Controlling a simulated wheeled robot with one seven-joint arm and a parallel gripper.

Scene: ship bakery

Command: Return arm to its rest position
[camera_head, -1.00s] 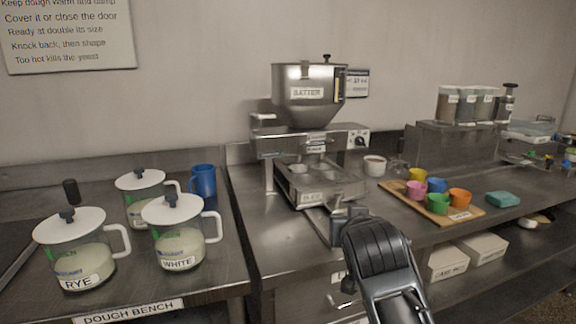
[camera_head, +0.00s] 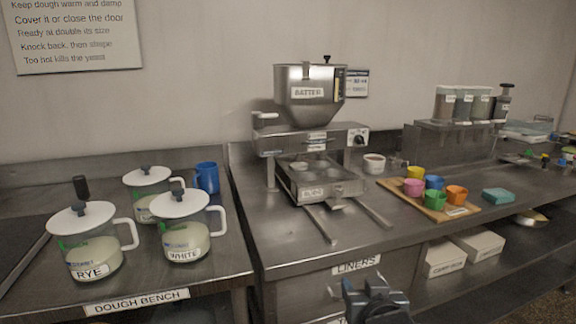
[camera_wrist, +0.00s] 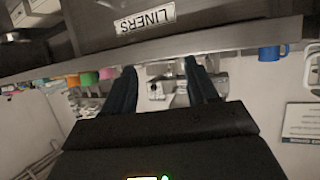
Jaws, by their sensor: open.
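My gripper (camera_head: 374,290) is low at the bottom edge of the head view, in front of the counter and below its front edge, near the LINERS drawer (camera_head: 356,265). In the wrist view, which is upside down, its two dark fingers (camera_wrist: 163,82) stand apart with nothing held between them. The LINERS label also shows in the wrist view (camera_wrist: 145,19). Most of my arm is out of the head view.
The batter machine (camera_head: 310,130) stands on the counter with its tray (camera_head: 322,188) pulled forward on two rails. Lidded RYE (camera_head: 92,250) and WHITE (camera_head: 186,235) jars stand on the left bench. Colored cups sit on a wooden board (camera_head: 462,211). Boxes (camera_head: 446,258) lie on the shelf below.

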